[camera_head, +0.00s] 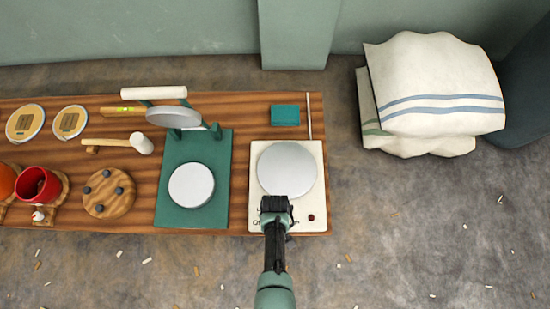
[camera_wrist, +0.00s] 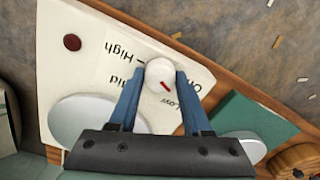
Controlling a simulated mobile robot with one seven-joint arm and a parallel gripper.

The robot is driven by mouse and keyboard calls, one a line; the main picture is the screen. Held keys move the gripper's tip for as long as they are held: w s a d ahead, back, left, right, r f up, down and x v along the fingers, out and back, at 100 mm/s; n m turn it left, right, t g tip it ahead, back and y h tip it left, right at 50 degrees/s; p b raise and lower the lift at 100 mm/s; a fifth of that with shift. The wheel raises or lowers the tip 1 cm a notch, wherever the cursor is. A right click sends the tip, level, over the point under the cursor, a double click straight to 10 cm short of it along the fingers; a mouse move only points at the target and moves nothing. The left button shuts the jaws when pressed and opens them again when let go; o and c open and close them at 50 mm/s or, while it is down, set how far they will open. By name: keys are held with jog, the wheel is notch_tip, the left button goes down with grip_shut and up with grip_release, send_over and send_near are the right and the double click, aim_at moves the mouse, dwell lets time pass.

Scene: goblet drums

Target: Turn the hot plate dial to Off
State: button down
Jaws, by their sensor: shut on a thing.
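The hot plate (camera_head: 318,160) is a cream box with a round grey disc on top, at the right end of the wooden bench. Its dial (camera_wrist: 158,73) is a white round knob with a short red mark, seen in the wrist view. The mark points to the lower right there, toward a partly hidden label that seems to read Low. My gripper (camera_head: 276,205) is over the hot plate's front, hiding the dial in the head view. In the wrist view its two blue fingers (camera_wrist: 162,78) are shut on the dial from both sides.
A red light (camera_head: 311,217) sits right of my gripper. A green press (camera_head: 220,165) with a raised lid stands left of the hot plate. A teal block (camera_head: 285,115) and thin rod (camera_head: 309,115) lie behind it.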

jog(key=shift+n, duration=2.3)
jog(key=shift+c, duration=1.7)
grip_release()
notch_tip(320, 180, up, 13)
jog(key=p, duration=0.8)
jog(key=shift+p, duration=0.4)
